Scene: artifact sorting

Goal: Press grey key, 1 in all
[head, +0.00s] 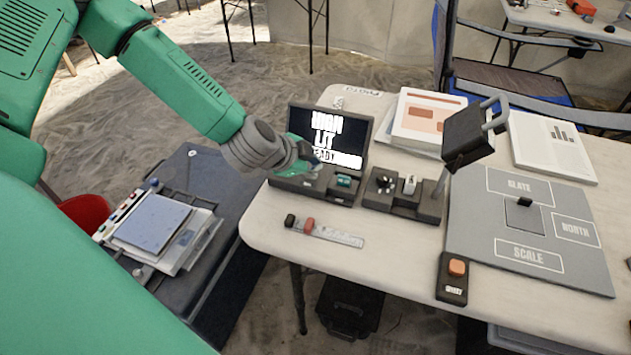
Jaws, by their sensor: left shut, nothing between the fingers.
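A dark console (325,192) with a raised screen (328,133) stands at the table's left end. The screen shows large white letters, partly covered by my gripper. My left gripper (308,160) is shut and empty over the console's left part, its tips close above the low front. A small greyish piece (313,174) shows just below the tips; I cannot tell for sure that it is the grey key, or whether the tips touch it. A teal piece (345,181) sits to its right on the console. My right gripper is not in view.
Dark trays with small items (410,185) stand right of the console. A dark lamp-like head on a post (468,135) rises beside them. A grey sorting mat (480,225), an orange button box (453,278) and a scale strip (340,236) lie on the table (385,270).

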